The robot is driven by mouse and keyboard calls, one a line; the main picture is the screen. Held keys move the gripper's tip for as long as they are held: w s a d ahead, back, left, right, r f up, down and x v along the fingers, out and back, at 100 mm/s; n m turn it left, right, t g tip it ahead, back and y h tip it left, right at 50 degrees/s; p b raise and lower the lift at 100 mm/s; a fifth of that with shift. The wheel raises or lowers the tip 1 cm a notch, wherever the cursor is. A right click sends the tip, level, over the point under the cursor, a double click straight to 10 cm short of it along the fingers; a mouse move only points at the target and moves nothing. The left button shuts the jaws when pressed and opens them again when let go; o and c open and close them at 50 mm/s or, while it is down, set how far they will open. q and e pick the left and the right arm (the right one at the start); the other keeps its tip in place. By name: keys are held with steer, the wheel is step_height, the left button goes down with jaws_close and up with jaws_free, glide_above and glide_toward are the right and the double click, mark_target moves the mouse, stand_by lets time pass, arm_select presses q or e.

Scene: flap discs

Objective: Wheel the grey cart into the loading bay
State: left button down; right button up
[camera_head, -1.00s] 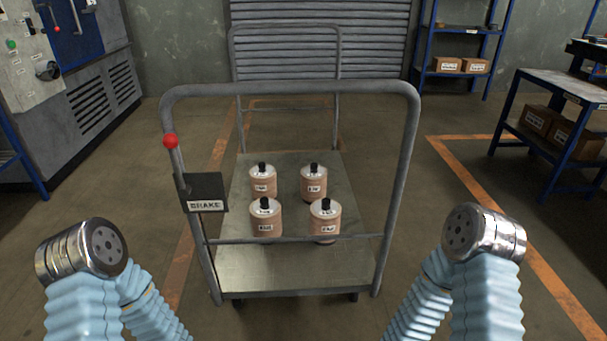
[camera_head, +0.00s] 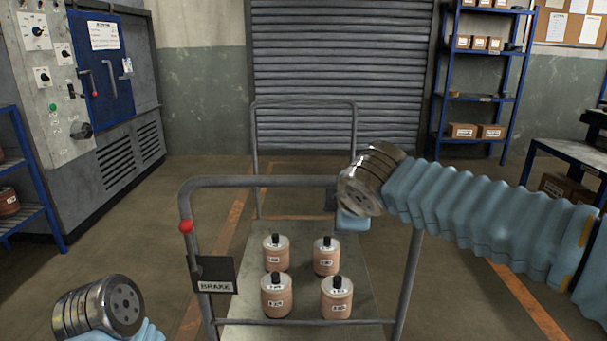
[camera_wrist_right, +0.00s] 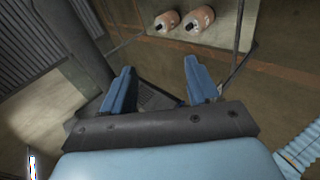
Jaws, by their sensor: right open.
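The grey cart (camera_head: 190,200) stands ahead of me, its tubular push handle towards me. Several copper-coloured canisters with black tops (camera_head: 276,295) stand on its deck (camera_head: 245,262). A red-knobbed lever (camera_head: 185,227) rises by the dark BRAKE box (camera_head: 215,275) on the handle's left post. My right gripper (camera_head: 342,208) is at the handle's right part, largely hidden behind my wrist.
Orange floor lines (camera_head: 232,225) run ahead towards a closed roller shutter (camera_head: 335,75); another line (camera_head: 525,300) lies at right. A grey machine (camera_head: 125,165) stands left, a blue shelf (camera_head: 440,100) back right, a workbench (camera_head: 570,150) right. Floor between cart and shutter looks clear.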

step_height(320, 180, up, 10)
steer(key=s+d+f+t+h, duration=0.1)
steer(key=s+d+t, duration=0.1)
steer(key=s, duration=0.1)
steer(key=x, duration=0.7)
steer(key=b+x, duration=0.1)
steer(key=x, duration=0.3)
steer(key=shift+w+d+r, duration=0.1)
steer(key=shift+w+d, duration=0.2)
steer(key=shift+w, duration=0.05)
jaws_close()
steer(key=shift+r, duration=0.1)
stand_by(0.6)
